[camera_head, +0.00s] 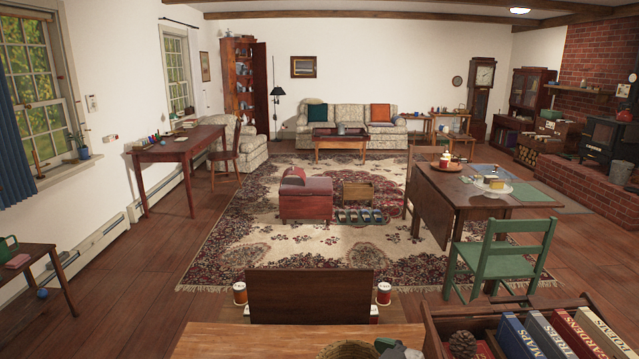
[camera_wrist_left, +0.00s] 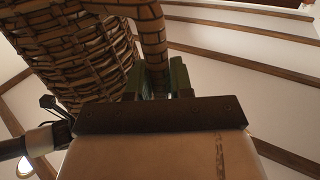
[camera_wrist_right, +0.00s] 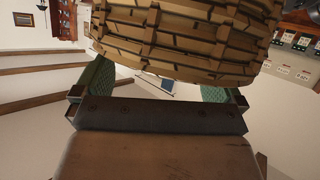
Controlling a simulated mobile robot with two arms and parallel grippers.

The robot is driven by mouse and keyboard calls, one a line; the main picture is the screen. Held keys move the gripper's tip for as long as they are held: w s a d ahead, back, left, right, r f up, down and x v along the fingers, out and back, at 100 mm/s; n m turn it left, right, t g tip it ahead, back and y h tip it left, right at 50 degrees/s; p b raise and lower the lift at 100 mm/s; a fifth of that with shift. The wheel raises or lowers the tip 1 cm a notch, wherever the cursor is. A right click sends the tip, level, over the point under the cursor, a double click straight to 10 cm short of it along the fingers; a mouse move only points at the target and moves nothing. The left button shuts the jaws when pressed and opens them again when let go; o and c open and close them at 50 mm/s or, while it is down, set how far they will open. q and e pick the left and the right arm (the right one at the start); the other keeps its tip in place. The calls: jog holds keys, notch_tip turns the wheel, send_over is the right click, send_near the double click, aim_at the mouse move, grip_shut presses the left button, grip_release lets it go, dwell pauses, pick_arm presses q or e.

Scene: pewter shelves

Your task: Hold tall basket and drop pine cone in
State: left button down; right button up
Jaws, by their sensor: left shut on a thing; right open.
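The tall wicker basket (camera_head: 348,351) shows only as a rim at the bottom edge of the head view. In the left wrist view its woven side (camera_wrist_left: 75,55) and curved handle (camera_wrist_left: 152,40) are close. My left gripper (camera_wrist_left: 165,78) is shut on the handle. In the right wrist view the basket's woven wall (camera_wrist_right: 185,40) fills the top. My right gripper (camera_wrist_right: 158,88) is open, its green-padded fingers apart close to that wall; contact is unclear. The brown pine cone (camera_head: 462,344) lies at the left end of a wooden book crate (camera_head: 433,330), apart from the basket in the head view.
Several upright books (camera_head: 560,335) fill the crate right of the pine cone. A wooden surface (camera_head: 250,340) lies in front, with a dark panel (camera_head: 310,295) and red-labelled spools (camera_head: 384,293) behind it. A green chair (camera_head: 500,260) stands beyond the crate.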

pick_arm(q)
jog(key=shift+f, duration=0.15)
pick_arm(e)
jog(key=v, duration=1.2)
dwell(0.7)
pick_arm(q)
jog(key=c, duration=0.9)
grip_release()
jog(key=v, duration=1.2)
